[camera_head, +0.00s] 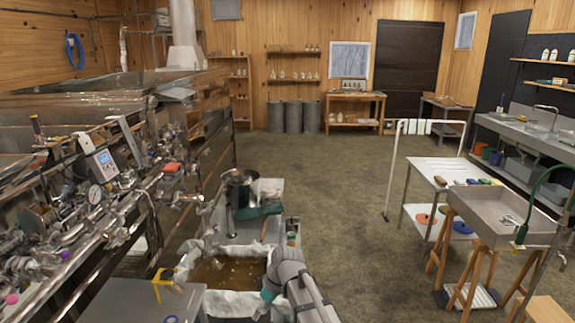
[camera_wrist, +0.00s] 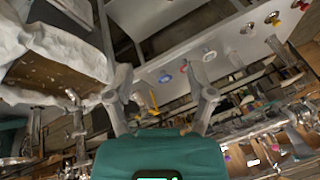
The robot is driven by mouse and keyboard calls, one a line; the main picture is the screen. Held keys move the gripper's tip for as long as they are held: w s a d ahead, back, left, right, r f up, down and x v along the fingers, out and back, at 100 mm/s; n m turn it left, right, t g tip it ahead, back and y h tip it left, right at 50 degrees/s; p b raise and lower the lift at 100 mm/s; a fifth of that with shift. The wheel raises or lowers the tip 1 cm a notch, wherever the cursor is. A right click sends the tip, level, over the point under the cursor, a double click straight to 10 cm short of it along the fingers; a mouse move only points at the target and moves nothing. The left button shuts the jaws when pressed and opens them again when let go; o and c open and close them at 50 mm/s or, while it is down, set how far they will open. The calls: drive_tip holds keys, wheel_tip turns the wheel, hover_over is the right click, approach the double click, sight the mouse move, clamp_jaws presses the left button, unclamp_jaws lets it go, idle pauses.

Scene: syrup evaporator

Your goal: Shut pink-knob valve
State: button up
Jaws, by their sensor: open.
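A small pink knob (camera_head: 12,299) shows at the lower left of the head view, low on the steel pipework (camera_head: 95,215). A purple knob (camera_head: 65,254) sits further along the same pipework. In the head view my grey arm is at the bottom centre, beside the lined basin and well to the right of the pink knob. The valve's setting is too small to read.
A basin with a white liner (camera_head: 186,268) holds brown liquid. A yellow stand (camera_head: 163,287) is on the grey tabletop (camera_head: 130,300) between my arm and the pipework. A steel pot (camera_head: 238,185) stands behind the basin. Floor (camera_head: 330,190) is clear beyond my arm.

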drive_tip(key=s+d+f+m+h, duration=0.1)
drive_tip(key=d+m, duration=0.3)
drive_tip(key=d, duration=0.4)
drive_tip(key=s+d+f+m+t+h+b, duration=0.1)
drive_tip(key=s+d+m, duration=0.3)
drive_tip(key=d, duration=0.4)
drive_tip(key=s+d+f+m+h+b, duration=0.1)
drive_tip(key=s+d+f+m+h, duration=0.1)
drive_tip(key=d, duration=0.6)
drive_tip(key=s+m, duration=0.1)
drive_tip(key=m, duration=0.1)
drive_tip(key=shift+d+m+h, duration=0.3)
drive_tip(key=shift+m, duration=0.1)
drive_tip(key=shift+c, duration=0.9)
drive_tip(key=shift+a, duration=0.1)
drive_tip(key=shift+a, duration=0.1)
